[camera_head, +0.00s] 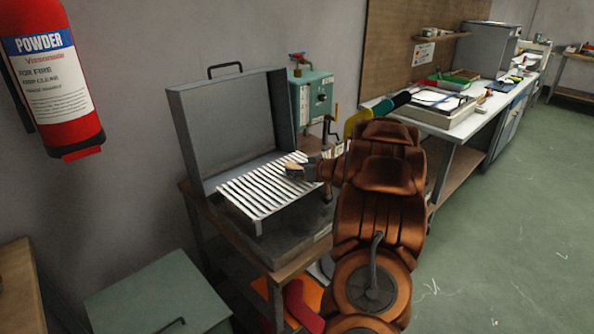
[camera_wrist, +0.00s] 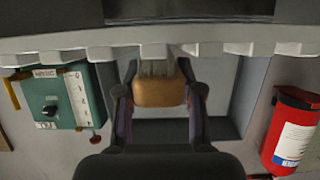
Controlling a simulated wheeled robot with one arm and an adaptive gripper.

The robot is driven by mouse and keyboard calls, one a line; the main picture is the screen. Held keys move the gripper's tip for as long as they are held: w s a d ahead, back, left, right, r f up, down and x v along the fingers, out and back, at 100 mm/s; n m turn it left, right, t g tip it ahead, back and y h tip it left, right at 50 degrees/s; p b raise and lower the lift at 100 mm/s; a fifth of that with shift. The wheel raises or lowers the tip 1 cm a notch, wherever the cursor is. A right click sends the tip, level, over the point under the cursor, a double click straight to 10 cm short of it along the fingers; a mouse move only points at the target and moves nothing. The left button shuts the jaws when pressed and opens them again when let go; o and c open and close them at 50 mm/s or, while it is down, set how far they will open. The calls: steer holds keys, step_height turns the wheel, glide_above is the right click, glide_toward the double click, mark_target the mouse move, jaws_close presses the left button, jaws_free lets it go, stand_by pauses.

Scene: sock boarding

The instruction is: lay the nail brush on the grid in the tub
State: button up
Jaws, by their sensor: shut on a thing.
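My gripper (camera_head: 297,171) is over the right part of the pale slatted grid (camera_head: 250,200) in the open tub (camera_head: 240,224). In the wrist view, my gripper (camera_wrist: 160,100) is shut on the nail brush (camera_wrist: 158,93), a tan wooden block with pale bristles. The wrist view is upside down, and the bristles point toward the grid's notched edge (camera_wrist: 100,48). I cannot tell whether the bristles touch the grid. In the head view the brush is small and partly hidden by my gripper.
The tub's raised lid (camera_head: 228,125) stands behind the grid. A teal box (camera_head: 313,97) is on the wall to the right. A red fire extinguisher (camera_head: 55,85) hangs at the left. A cluttered workbench (camera_head: 480,115) stands at the right. The green floor beside it is clear.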

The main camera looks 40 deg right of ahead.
steer(key=shift+f, duration=0.1)
steer(key=o, duration=1.2)
steer(key=shift+c, duration=0.2)
steer(key=shift+s+r, duration=0.15)
steer(key=shift+r, duration=0.1)
steer(key=v, duration=1.1)
steer(key=shift+s, duration=0.35)
steer(key=shift+w+r, duration=0.1)
steer(key=shift+r, duration=0.05)
